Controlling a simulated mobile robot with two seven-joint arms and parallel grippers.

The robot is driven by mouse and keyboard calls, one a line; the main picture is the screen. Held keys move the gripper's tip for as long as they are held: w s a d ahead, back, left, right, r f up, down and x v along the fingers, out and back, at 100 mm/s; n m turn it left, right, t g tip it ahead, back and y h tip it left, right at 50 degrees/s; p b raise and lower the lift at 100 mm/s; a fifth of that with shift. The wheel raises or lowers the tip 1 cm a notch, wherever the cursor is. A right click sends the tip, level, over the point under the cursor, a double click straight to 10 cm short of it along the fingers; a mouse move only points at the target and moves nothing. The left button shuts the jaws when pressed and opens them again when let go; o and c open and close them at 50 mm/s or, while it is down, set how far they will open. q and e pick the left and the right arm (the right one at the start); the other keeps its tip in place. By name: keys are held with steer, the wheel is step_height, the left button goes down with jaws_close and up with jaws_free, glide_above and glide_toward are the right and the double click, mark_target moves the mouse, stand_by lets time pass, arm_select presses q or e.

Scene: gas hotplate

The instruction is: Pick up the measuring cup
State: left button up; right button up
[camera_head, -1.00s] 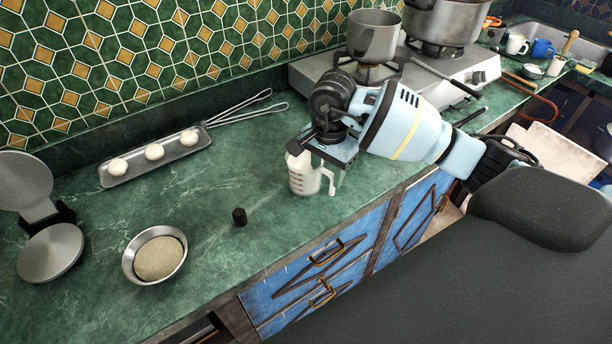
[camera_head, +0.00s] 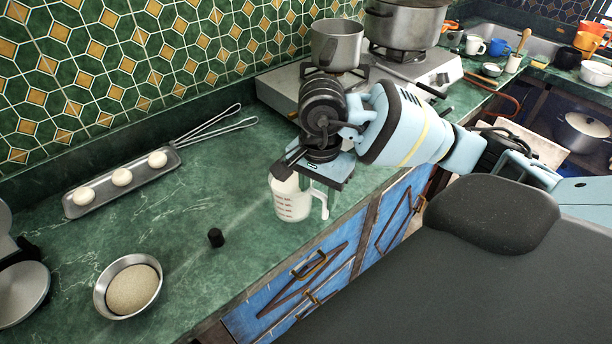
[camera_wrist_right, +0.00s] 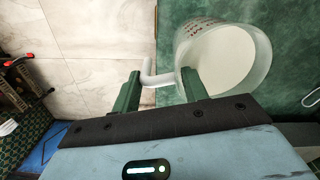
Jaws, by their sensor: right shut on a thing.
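The measuring cup (camera_head: 290,203) is a translucent white cup with red markings and a side handle. In the head view it is upright at the counter's front edge, under my right gripper (camera_head: 312,178); whether its base touches the counter is hard to tell. In the right wrist view the cup (camera_wrist_right: 225,60) shows at the top, with pale contents. My right gripper (camera_wrist_right: 160,90) has its two green fingers on either side of the cup's handle, shut on it. One finger overlaps the cup's near wall. My left gripper is not in view.
A small black cylinder (camera_head: 216,237) and a metal bowl of grainy stuff (camera_head: 131,288) stand left of the cup. A tray with dough balls (camera_head: 122,178) lies behind. The gas hotplate (camera_head: 285,88) with pots is behind my right arm. Blue cabinet fronts (camera_head: 310,275) drop below the counter edge.

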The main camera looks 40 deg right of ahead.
steer(key=s+a, duration=0.1)
steer(key=s, duration=0.7)
steer(key=shift+s+a+r+b, duration=0.3)
steer(key=shift+a+r, duration=0.05)
steer(key=shift+r, duration=0.05)
steer(key=w+a+f+n, duration=0.2)
steer(key=w+a+n, duration=0.3)
steer(key=n, duration=0.9)
steer(key=shift+a+f, duration=0.25)
steer(key=shift+a, duration=0.05)
steer(key=shift+d, duration=0.15)
